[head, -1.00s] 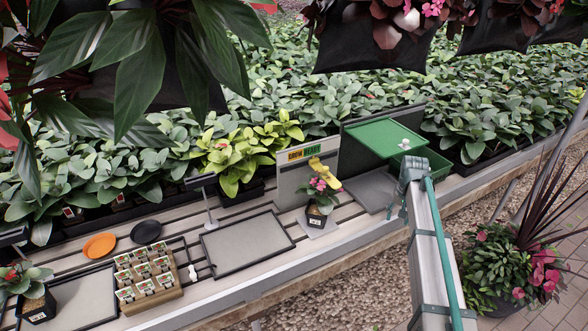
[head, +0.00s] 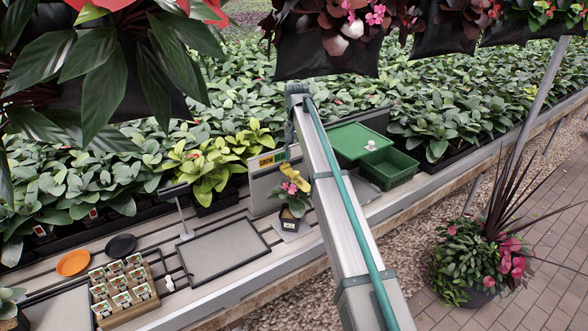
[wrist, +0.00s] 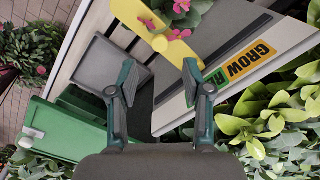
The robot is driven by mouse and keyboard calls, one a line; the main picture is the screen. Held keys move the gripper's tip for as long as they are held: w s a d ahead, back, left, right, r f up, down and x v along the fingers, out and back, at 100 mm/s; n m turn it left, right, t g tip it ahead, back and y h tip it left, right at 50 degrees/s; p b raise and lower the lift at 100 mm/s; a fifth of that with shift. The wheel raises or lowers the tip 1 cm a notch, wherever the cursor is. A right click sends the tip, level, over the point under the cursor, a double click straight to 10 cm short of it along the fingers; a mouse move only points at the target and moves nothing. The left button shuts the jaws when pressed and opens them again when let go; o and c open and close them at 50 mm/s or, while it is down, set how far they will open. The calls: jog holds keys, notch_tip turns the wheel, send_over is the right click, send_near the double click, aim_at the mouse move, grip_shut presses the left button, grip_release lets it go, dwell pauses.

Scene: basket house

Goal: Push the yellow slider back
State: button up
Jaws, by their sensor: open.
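The yellow slider (head: 299,181) sits on the upright grey panel (head: 262,183) with the "GROW READY" label, above a potted pink-flowered plant (head: 289,211). In the wrist view the slider (wrist: 138,20) is a yellow strip beyond the fingertips, at the top, with pink flowers close to it. The panel's labelled face (wrist: 225,75) is to its right. My gripper (wrist: 160,78) is open, with nothing between its fingers and apart from the slider. In the head view my arm hides the gripper and part of the panel.
A green box (head: 390,168) with a shifted green lid (head: 352,140) stands right of the panel. Dense leafy plants (head: 440,110) grow behind the bench. An empty tray (head: 222,252), a seedling crate (head: 125,290) and orange (head: 73,262) and black (head: 121,245) saucers lie left.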

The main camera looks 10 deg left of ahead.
aim_at(296, 172)
notch_tip(296, 172, down, 7)
jog(key=shift+r+p, duration=0.1)
jog(key=shift+p, duration=0.6)
grip_shut()
